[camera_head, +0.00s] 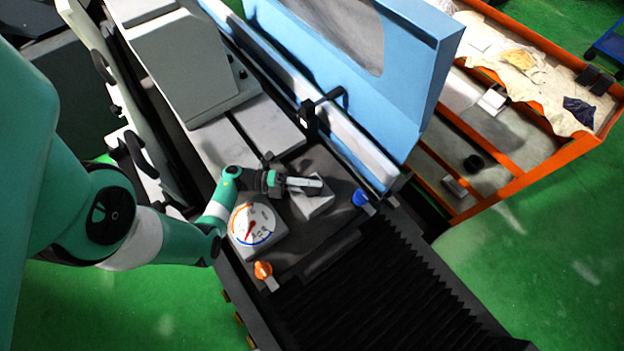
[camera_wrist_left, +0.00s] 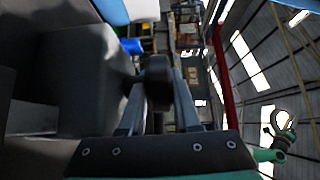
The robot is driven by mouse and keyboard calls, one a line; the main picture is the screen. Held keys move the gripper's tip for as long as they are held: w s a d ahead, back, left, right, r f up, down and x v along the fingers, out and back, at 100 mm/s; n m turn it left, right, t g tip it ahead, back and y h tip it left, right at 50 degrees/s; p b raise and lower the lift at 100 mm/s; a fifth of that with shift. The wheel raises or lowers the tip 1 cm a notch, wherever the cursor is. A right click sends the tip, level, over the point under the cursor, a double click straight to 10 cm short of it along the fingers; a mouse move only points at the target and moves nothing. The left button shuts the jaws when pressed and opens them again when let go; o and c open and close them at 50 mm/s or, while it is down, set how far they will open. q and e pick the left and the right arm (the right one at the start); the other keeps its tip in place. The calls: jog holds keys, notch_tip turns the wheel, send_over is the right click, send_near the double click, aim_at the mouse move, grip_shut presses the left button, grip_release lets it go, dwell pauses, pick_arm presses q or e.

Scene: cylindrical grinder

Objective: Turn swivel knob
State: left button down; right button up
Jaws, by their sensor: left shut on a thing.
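My left arm comes in from the left in the head view and its gripper (camera_head: 303,184) reaches over a small grey block (camera_head: 314,206) on the machine's dark top plate. In the left wrist view the two fingers (camera_wrist_left: 160,100) stand on both sides of a dark rounded knob (camera_wrist_left: 157,72). The gripper is shut on this knob, which I take to be the swivel knob. In the head view the gripper mostly hides the knob, so its turn angle cannot be read.
A dial gauge (camera_head: 252,226) sits beside the grey block. An orange knob (camera_head: 263,269) and a blue knob (camera_head: 360,198) are on the plate edge. A blue guard (camera_head: 420,60) rises behind. Black bellows (camera_head: 370,285) lie in front. An orange-framed cart (camera_head: 540,165) stands at right.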

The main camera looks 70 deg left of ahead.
pick_arm(q)
jog(key=m+g+h+b, duration=0.2)
jog(key=h+b, duration=0.1)
jog(key=m+g+h+b, duration=0.1)
jog(key=m+h+b, duration=0.1)
jog(key=shift+f, duration=0.3)
jog(key=shift+r+m+g+h+b, duration=0.25)
jog(key=shift+m+g+h+b, duration=0.65)
jog(key=shift+g+h+b, duration=0.15)
jog(key=shift+g, duration=0.25)
jog(key=c, duration=0.9)
grip_release()
